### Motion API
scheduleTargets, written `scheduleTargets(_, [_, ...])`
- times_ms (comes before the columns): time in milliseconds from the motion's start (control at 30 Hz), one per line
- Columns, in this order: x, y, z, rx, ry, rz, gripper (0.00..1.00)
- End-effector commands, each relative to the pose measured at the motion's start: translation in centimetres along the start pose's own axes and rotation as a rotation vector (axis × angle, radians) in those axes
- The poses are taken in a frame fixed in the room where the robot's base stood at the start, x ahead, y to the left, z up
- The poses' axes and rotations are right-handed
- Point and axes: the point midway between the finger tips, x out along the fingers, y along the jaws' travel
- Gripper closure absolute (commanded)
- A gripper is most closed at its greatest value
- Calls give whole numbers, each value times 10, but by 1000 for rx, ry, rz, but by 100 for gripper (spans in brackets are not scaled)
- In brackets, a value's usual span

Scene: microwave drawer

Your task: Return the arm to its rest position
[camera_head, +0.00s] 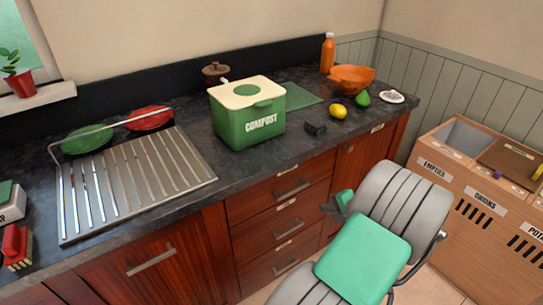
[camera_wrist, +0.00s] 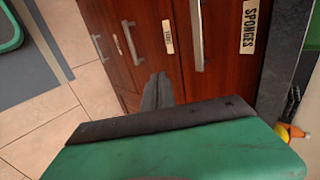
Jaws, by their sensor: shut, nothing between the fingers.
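My gripper (camera_head: 330,209) is at the lower centre right of the head view, in front of the wooden cabinet and below the counter edge. My grey and green arm is folded behind it and hides part of the cabinet and floor. In the wrist view, the dark fingers of my gripper (camera_wrist: 157,90) are together and empty. They point toward the cabinet fronts (camera_wrist: 155,60), which appear tilted in this view. I cannot tell the exact gap to the cabinet.
The dark counter (camera_head: 190,120) holds a green compost bin (camera_head: 248,115), a dish rack (camera_head: 130,180), an orange bowl (camera_head: 352,78) and a lemon (camera_head: 338,111). Drawer handles (camera_head: 290,190) stick out near my gripper. A wooden crate unit (camera_head: 450,200) stands at right. Tiled floor (camera_wrist: 50,120) is open.

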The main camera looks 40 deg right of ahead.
Motion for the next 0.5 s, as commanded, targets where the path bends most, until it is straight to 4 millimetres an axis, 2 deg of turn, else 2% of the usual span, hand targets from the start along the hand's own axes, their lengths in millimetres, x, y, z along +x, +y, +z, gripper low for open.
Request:
scheduleTargets(67, [0, 6, 8, -86, -34, 22, 100])
scheduleTargets(133, [-1, 35, 18, -167, -89, 115, 100])
scheduleTargets(267, [-6, 92, 55, -191, -203, 262, 100])
scheduleTargets(400, [-33, 137, 90, -198, -311, 413, 100])
scheduleTargets(500, [-66, 152, 110, -216, -370, 527, 100])
